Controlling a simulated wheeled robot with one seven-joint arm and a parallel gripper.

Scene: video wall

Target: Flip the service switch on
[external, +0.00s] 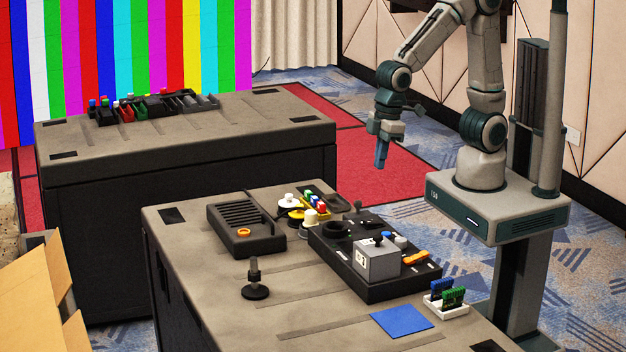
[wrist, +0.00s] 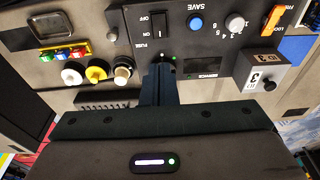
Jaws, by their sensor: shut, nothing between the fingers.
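The black control panel (external: 345,272) lies on the near table and also fills much of the wrist view (wrist: 225,45). A SERVICE label (wrist: 208,75) sits beside a dark recess near the panel's edge. I cannot make out a service lever there. A black rocker (wrist: 158,23) with ON and OFF beside it stands by the word FUSE. A small green light (wrist: 173,58) shows near my fingertips. My gripper (external: 381,163) is shut and empty, pointing down, above and beyond the panel in the external view. In the wrist view its fingers (wrist: 160,72) hide part of the panel edge.
A grey box marked 3 (external: 378,262) stands on the panel, near the SERVICE label in the wrist view. A blue SAVE button, a white dial and an orange LOCK part are on the panel. Yellow and white round plugs (external: 290,208) and a slotted black box (external: 245,232) stand nearby.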

